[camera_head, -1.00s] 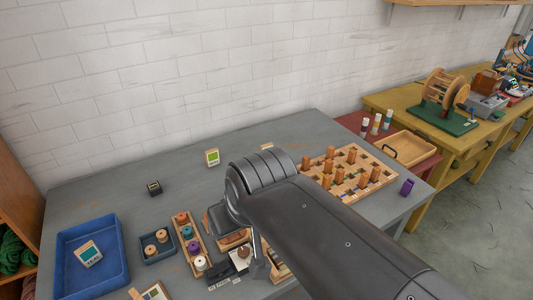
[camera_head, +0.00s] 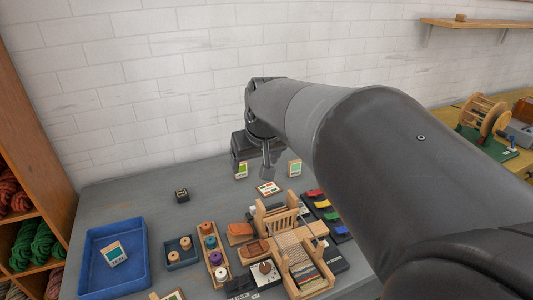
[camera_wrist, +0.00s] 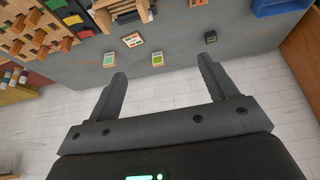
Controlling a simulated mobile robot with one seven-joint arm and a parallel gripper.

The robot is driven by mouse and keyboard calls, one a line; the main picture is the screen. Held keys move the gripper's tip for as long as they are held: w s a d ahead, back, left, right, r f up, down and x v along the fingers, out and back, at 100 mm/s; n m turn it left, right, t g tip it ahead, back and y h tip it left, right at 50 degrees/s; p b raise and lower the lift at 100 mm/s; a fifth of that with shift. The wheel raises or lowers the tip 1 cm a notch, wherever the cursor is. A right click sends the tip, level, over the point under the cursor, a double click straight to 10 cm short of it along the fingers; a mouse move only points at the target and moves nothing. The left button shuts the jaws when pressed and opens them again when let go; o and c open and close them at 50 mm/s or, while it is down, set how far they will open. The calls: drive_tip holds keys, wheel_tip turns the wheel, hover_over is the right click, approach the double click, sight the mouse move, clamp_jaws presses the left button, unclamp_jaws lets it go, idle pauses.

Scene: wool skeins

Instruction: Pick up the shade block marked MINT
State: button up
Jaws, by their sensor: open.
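Two small upright blocks with labels stand at the back of the grey table. The right one (camera_head: 294,168) has a paler, mint-like green patch and also shows in the wrist view (camera_wrist: 109,60). The left one (camera_head: 241,172) has a yellower green patch and shows in the wrist view (camera_wrist: 157,59) between my fingers' lines. I cannot read either label, so which is marked MINT is not certain. My gripper (camera_wrist: 160,70) is open and empty. In the head view my gripper (camera_head: 255,168) hangs above the back of the table, partly in front of the left block.
A card with red and green marks (camera_head: 268,188) lies just in front. A small dark block (camera_head: 181,195) stands to the left. A blue tray (camera_head: 90,237) holds another labelled block (camera_head: 115,252). A small loom (camera_head: 305,270) and spool rack (camera_head: 203,240) fill the front.

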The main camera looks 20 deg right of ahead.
drive_tip(key=w+d+f, duration=0.3)
drive_tip(key=w+d, duration=0.4)
drive_tip(key=w, duration=0.5)
hover_over(294, 167)
drive_tip(key=s, duration=0.3)
wheel_tip(294, 167, down, 20)
drive_tip(key=shift+g, duration=0.4)
drive_tip(key=x, duration=0.5)
drive_tip(key=shift+w+d+f, duration=0.1)
drive_tip(key=shift+w+f, duration=0.1)
drive_tip(key=shift+f, duration=0.15)
drive_tip(key=shift+d+x, duration=0.15)
drive_tip(key=shift+x, duration=1.45)
drive_tip(key=shift+d+x, duration=0.15)
drive_tip(key=shift+x, duration=1.4)
drive_tip(key=c, duration=1.1)
